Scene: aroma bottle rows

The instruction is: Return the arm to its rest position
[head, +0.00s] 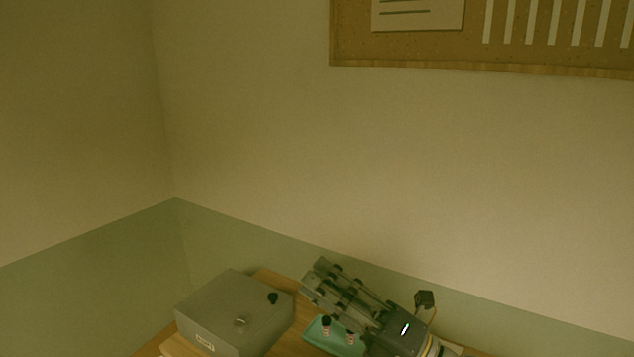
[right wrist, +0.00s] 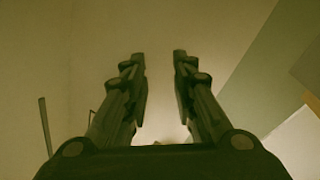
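My right gripper (head: 318,279) is at the bottom of the head view, raised over the wooden table and pointing up and left. In the right wrist view its two fingers (right wrist: 159,85) stand apart with only wall between them, so it is open and empty. Two small bottles with dark caps, one on the left (head: 326,327) and one on the right (head: 349,338), stand on a green tray (head: 318,338) below the gripper. The gripper hides part of the tray. My left gripper is not in view.
Walls meet in a corner behind the table. A framed board (head: 481,62) hangs high on the back wall. The air above the table is clear.

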